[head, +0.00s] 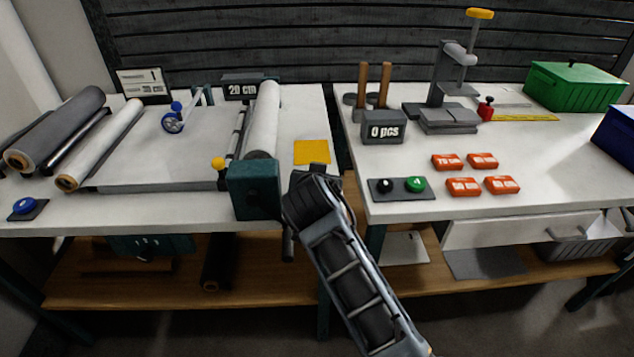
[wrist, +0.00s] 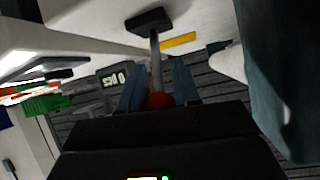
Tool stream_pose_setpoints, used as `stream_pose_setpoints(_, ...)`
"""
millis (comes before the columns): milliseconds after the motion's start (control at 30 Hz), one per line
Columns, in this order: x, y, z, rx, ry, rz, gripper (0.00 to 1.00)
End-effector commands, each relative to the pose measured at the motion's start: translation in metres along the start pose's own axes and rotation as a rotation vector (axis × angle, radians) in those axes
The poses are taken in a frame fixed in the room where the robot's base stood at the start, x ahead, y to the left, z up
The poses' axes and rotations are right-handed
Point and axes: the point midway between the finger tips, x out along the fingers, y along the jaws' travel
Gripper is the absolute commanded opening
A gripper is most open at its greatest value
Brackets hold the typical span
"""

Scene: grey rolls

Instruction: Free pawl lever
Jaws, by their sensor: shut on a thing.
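In the wrist view, the lever (wrist: 155,55) is a thin grey rod with a red ball knob (wrist: 159,101) at its near end and a black block (wrist: 149,21) at its far end. I take this to be the pawl lever. My gripper (wrist: 158,88) has its two blue-grey fingers on either side of the red knob, shut on it. In the head view my arm reaches to the front table edge, just right of a teal box (head: 254,190). My own wrist hides the fingers and the knob there.
A gap separates the left table from the right table, which holds a button panel (head: 402,188), a counter display (head: 383,128), a press (head: 447,100) and several orange packs (head: 463,187).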

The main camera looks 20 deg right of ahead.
Motion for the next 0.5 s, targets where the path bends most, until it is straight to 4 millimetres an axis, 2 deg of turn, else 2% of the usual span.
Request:
stream_pose_setpoints(333,0.0000,0.0001,0.0051,-0.004,-0.005,0.000,0.00)
stream_pose_setpoints(367,0.0000,0.0001,0.0053,-0.004,-0.006,0.001,0.33)
stream_pose_setpoints(500,0.0001,0.0002,0.0048,-0.004,-0.005,0.001,0.46)
